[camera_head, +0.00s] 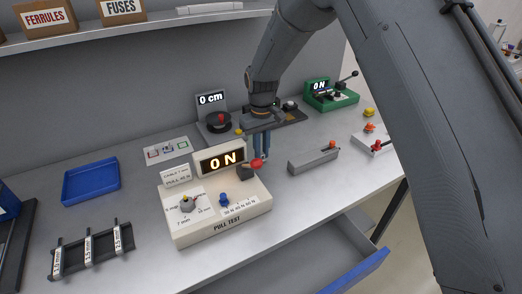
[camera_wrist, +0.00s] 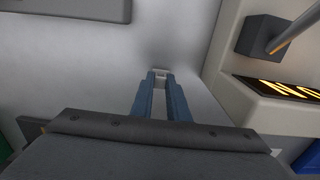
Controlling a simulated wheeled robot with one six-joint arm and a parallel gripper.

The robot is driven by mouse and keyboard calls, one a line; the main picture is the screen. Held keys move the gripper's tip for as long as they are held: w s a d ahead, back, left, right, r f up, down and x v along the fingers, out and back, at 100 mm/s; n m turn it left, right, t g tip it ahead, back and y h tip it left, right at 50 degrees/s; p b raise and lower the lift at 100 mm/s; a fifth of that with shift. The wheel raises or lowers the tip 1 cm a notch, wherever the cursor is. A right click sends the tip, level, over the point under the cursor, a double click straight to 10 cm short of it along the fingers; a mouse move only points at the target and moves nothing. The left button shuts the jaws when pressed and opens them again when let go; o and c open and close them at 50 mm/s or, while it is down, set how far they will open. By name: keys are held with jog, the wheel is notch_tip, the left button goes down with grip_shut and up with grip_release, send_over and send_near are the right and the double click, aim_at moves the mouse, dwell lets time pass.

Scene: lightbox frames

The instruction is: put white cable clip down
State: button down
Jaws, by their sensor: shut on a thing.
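My gripper (camera_head: 262,152) hangs fingers-down over the bench, just behind the right end of the cream pull-test box (camera_head: 220,218). Its blue fingers (camera_wrist: 159,96) are close together in the wrist view. A small pale piece, the white cable clip (camera_wrist: 160,73), shows between the fingertips, and the gripper is shut on it. The grey-white bench top (camera_wrist: 85,75) lies beyond the tips. I cannot tell whether the clip touches it. In the head view the clip is not visible; the box's red lever (camera_head: 258,163) is in front of the fingertips.
A grey block with an orange knob (camera_head: 314,160) stands to the right. A green 0 N device (camera_head: 331,96) and a 0 cm display (camera_head: 211,100) stand behind. A blue tray (camera_head: 91,180) and a black rack (camera_head: 91,249) are at left. A drawer (camera_head: 335,262) is open in front.

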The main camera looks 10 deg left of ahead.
aim_at(262, 153)
jog(key=shift+f, duration=0.25)
jog(key=shift+f, duration=0.2)
jog(key=c, duration=1.7)
grip_release()
jog(key=shift+r, duration=0.1)
jog(key=shift+d+r+b, duration=0.1)
jog(key=shift+r+b, duration=1.8)
jog(key=shift+r, duration=4.2)
